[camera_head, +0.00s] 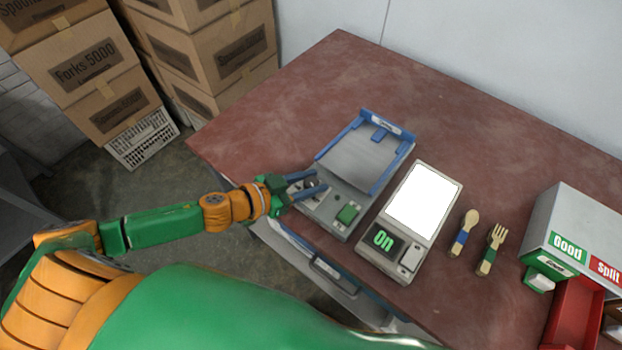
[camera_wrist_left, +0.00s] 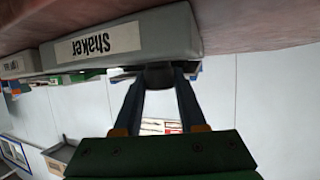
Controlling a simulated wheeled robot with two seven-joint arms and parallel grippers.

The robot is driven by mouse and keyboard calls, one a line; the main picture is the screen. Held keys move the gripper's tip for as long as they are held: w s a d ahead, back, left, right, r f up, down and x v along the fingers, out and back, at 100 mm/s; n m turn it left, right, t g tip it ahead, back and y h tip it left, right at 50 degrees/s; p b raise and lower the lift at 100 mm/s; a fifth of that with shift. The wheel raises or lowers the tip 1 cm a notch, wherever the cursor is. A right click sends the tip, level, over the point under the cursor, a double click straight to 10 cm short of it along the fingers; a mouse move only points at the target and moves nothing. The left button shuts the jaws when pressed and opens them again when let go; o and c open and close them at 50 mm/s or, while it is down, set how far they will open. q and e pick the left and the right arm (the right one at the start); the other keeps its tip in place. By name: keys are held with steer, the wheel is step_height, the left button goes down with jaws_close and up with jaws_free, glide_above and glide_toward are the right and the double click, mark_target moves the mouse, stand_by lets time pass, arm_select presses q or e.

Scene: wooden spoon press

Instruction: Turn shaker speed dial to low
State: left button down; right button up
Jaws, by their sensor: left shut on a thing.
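The shaker (camera_head: 362,160) is a grey machine with a blue-railed tray at its back, standing on the reddish table. Its front panel carries a green button (camera_head: 348,213) and a dial. My left gripper (camera_head: 322,187) is over the left part of that panel. In the left wrist view its two fingers (camera_wrist_left: 160,72) close around a dark round knob, the speed dial (camera_wrist_left: 159,78). The shaker's side with its "Shaker" label (camera_wrist_left: 97,45) shows upside down there. The fingers hide most of the dial and its setting in the head view. My right gripper is not in view.
A light box (camera_head: 423,200) with a lit white panel and an "On" display stands right of the shaker. A wooden spoon (camera_head: 464,232) and fork (camera_head: 491,249) lie beyond it. A grey "Good"/"Split" box (camera_head: 575,222) and red bin (camera_head: 570,315) are at far right. The table's back is clear.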

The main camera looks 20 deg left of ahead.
arm_select(q)
steer(key=shift+w+r+m+g+h+p, duration=0.1)
steer(key=shift+r+m+g+h+p, duration=0.15)
steer(key=shift+m+g+h, duration=0.3)
steer(key=shift+f+m+g+h, duration=0.1)
steer(key=shift+m+g+h, duration=0.45)
steer(key=shift+m+g, duration=0.35)
steer(key=shift+f+m+g+h, duration=0.2)
steer(key=shift+m+g+h, duration=0.4)
steer(key=shift+m+g, duration=0.3)
steer(key=shift+m+g+b, duration=0.3)
steer(key=shift+m+g, duration=0.05)
steer(key=shift+m, duration=0.2)
steer(key=m+g+b, duration=0.2)
steer(key=g+b, duration=0.1)
steer(key=b, duration=0.1)
steer(key=m+g+b, duration=0.3)
steer(key=b, duration=0.2)
steer(key=m+g+h+b, duration=0.1)
steer(key=m+g+b, duration=0.1)
steer(key=b, duration=0.3)
steer(key=shift+f+m+g, duration=0.25)
steer(key=shift+m+g, duration=0.15)
steer(key=shift+g, duration=0.2)
steer(key=shift+r+m+g+b, duration=0.3)
steer(key=shift+g+b, duration=0.1)
steer(key=shift+b, duration=0.4)
steer(key=shift+c, duration=2.4)
jaws_free()
